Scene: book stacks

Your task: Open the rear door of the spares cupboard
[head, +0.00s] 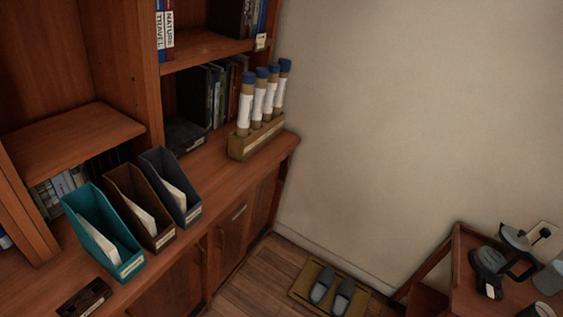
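A wooden cupboard (225,185) runs along the left under the shelving, with its front facing the floor on the right. Its far door (232,240) has a small pale label (239,212) near the top and looks shut. A nearer door (172,287) also looks shut and is cut off by the bottom edge. Small upright handles show near where the two doors meet. The label is too small to read, so I cannot tell from it which cupboard this is. My gripper is not in view.
On the cupboard top stand teal (104,238), brown (140,207) and grey (171,188) file holders and a rack of tubes (257,137). Slippers lie on a mat (300,287). A small wooden table (458,270) stands at right. Floor (252,285) before the doors is clear.

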